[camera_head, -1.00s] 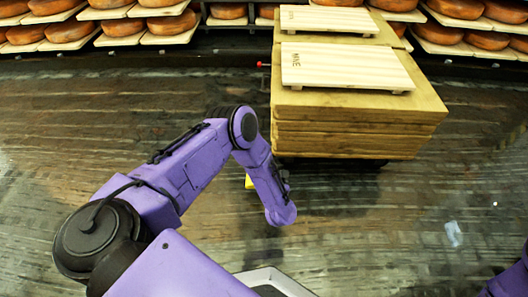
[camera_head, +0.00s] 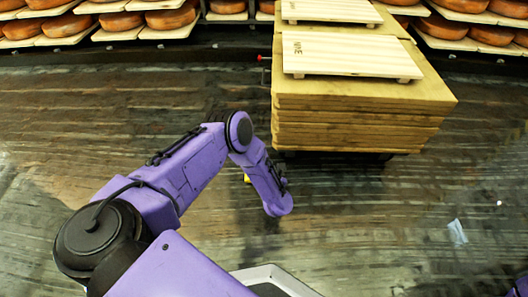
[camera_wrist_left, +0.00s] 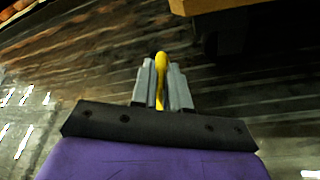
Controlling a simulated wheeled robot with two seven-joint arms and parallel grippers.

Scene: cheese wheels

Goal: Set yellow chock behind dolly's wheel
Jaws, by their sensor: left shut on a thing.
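My left gripper (camera_wrist_left: 162,84) is shut on the yellow chock (camera_wrist_left: 161,65) in the left wrist view. The chock stands out between the two grey fingers, above the floor. In the head view only a small yellow bit of the chock (camera_head: 247,178) shows beside my left arm, which hides the gripper. The dolly is mostly hidden under a stack of wooden boards (camera_head: 350,133). In the left wrist view a dark wheel-like part (camera_wrist_left: 228,38) shows under the load's corner, right of the chock and apart from it. My right gripper is out of view.
Pale slatted boards (camera_head: 345,56) lie on top of the stack. Shelves with orange cheese wheels (camera_head: 120,21) line the back. A small red knob (camera_head: 260,57) stands at the stack's left. A pale scrap (camera_head: 457,231) lies on the floor at right. The floor left of the stack is clear.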

